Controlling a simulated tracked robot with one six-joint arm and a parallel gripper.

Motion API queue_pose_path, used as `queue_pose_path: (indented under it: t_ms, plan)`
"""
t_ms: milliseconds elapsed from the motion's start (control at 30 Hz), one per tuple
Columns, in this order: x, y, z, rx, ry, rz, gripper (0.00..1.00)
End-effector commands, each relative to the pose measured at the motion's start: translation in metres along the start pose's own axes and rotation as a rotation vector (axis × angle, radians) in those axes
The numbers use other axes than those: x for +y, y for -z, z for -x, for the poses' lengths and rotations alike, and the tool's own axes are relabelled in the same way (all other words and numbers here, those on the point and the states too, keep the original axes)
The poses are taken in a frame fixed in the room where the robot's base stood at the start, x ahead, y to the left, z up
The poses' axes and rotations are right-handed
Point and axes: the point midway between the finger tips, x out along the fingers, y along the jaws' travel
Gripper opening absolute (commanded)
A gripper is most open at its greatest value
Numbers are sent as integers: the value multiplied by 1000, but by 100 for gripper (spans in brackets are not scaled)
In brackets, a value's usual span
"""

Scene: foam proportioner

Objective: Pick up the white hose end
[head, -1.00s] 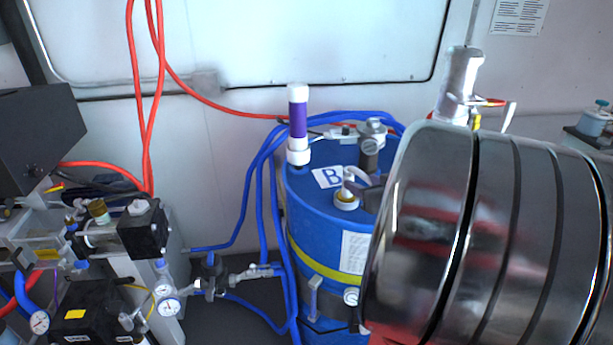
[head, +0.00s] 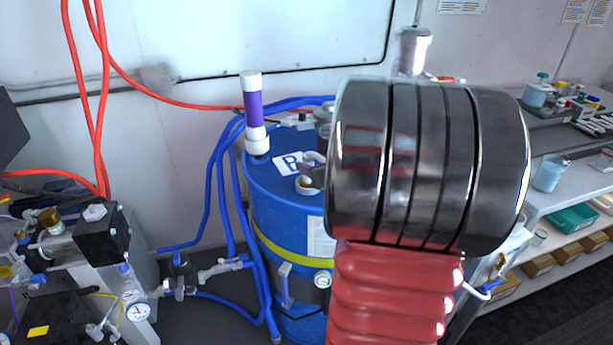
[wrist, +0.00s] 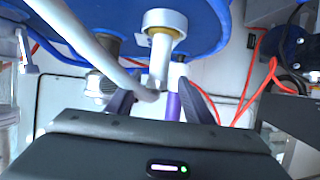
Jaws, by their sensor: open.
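The white hose (wrist: 95,50) crosses the wrist view from the upper left to a bend near the fingertips. There it meets a short pale upright piece (wrist: 160,65) rising from a white round fitting (wrist: 167,24) on the blue drum. In the head view the fitting (head: 307,186) is on the drum top, with the pale hose piece (head: 313,158) above it. My gripper (wrist: 157,103) is open, its dark fingers to the left and right of the bend in the picture. I cannot tell whether they touch it. My arm hides much of this in the head view.
The blue drum (head: 262,205) carries a purple-and-white tube (head: 253,110) beside the fitting. Blue hoses (head: 212,190) run down its left side. Gauges and valves (head: 132,305) stand at the left. Shelves with bottles (head: 550,172) are at the right.

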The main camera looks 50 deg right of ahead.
Motion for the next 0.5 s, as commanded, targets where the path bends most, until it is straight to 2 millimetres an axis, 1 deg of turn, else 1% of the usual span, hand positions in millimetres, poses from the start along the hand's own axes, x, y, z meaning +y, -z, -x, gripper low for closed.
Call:
queue_pose_path:
  t_ms: [300, 400, 500]
  plan:
    - [2, -2, -34, -1, 1, -1, 47]
    - [2, -2, -42, -1, 0, -1, 47]
    - [2, -2, -45, 0, -1, 0, 47]
